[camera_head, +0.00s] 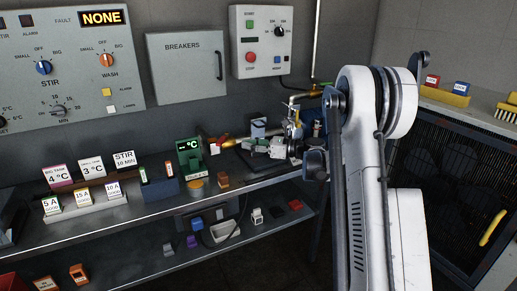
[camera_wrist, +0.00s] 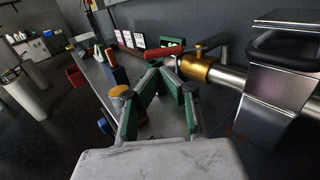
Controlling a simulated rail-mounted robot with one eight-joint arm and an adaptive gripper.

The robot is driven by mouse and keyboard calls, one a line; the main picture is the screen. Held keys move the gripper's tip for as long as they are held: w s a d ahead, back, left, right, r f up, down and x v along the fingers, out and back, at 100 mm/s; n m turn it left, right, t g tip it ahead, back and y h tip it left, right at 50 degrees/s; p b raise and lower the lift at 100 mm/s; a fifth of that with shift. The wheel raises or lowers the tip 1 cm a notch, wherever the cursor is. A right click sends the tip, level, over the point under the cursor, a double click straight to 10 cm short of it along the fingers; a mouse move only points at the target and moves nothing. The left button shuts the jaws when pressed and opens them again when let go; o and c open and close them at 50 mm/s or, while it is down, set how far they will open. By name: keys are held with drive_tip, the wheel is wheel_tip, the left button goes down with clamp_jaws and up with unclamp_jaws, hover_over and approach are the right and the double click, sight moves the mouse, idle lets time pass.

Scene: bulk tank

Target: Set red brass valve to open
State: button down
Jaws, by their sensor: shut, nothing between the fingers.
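The brass valve (camera_wrist: 197,67) sits on a steel pipe in the wrist view, right of and beyond my gripper. Its red lever (camera_wrist: 145,52) extends to the left from above the brass body. My gripper (camera_wrist: 159,75) has green-padded fingers that meet at the tips, with nothing between them. The fingertips appear just below the red lever; I cannot tell whether they touch it. In the head view the red lever (camera_head: 217,141) and the brass body (camera_head: 233,142) show small at the back of the bench. My gripper is hard to make out there among metal parts.
The steel pipe (camera_wrist: 228,78) leads right to a metal box (camera_wrist: 280,85) with a dark handle. A green display (camera_head: 189,155) stands left of the valve. Label cards and a blue holder (camera_head: 160,190) occupy the bench further left. The breakers panel (camera_head: 187,68) hangs behind.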

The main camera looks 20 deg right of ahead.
sight(223, 142)
drive_tip(key=b+x, duration=0.1)
drive_tip(key=x, duration=0.6)
drive_tip(key=shift+b, duration=0.3)
drive_tip(key=shift+d, duration=0.1)
